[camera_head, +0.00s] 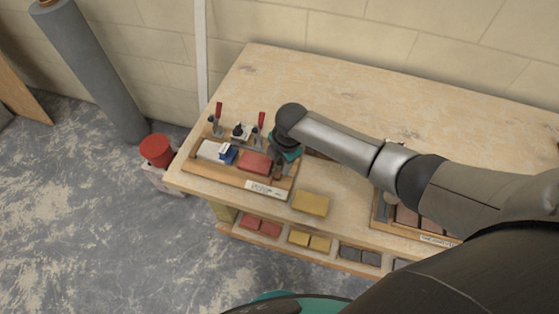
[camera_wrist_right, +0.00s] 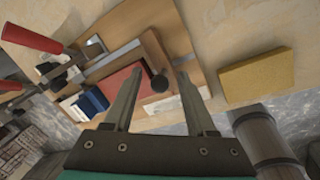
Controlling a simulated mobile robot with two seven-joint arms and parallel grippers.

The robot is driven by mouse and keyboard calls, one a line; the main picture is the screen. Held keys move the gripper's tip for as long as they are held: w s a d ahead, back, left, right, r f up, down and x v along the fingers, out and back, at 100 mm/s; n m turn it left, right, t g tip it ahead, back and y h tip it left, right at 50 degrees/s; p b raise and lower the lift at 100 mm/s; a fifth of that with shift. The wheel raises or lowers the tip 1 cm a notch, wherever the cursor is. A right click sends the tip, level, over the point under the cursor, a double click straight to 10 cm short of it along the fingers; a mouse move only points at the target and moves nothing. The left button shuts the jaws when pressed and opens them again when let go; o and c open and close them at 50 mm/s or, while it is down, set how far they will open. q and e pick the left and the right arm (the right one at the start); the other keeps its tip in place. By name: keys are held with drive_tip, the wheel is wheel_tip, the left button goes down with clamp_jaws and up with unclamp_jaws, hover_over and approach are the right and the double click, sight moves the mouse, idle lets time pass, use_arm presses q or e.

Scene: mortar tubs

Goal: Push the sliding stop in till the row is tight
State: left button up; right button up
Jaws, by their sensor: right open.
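The sliding stop (camera_wrist_right: 153,53) is a wooden bar with a dark round knob (camera_wrist_right: 159,83), on the wooden jig board (camera_wrist_right: 180,25). My right gripper (camera_wrist_right: 159,74) is open, its fingers either side of the knob; I cannot tell whether either touches. In the head view this gripper (camera_head: 281,169) is at the right end of the jig, partly hidden by my wrist. The row has a red brick (camera_head: 254,162) beside the stop, then a blue piece (camera_head: 227,154) and a pale block (camera_head: 210,151). A finger partly hides the brick-stop joint. My left gripper is not in view.
Red-handled clamps (camera_head: 261,124) stand behind the row. A yellow brick (camera_head: 310,203) lies on the bench right of the jig. Another tray with dark bricks (camera_head: 407,216) is farther right. A shelf below holds several bricks. A red bucket (camera_head: 156,150) stands left of the bench.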

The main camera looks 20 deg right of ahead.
sight(265, 163)
clamp_jaws()
idle(0.5)
drive_tip(key=shift+a, duration=0.1)
drive_tip(key=w+a+b, duration=0.1)
drive_tip(key=w+a, duration=0.1)
drive_tip(key=a, duration=0.1)
drive_tip(key=shift+w+a+f+b, duration=0.1)
drive_tip(key=shift+b, duration=0.25)
unclamp_jaws()
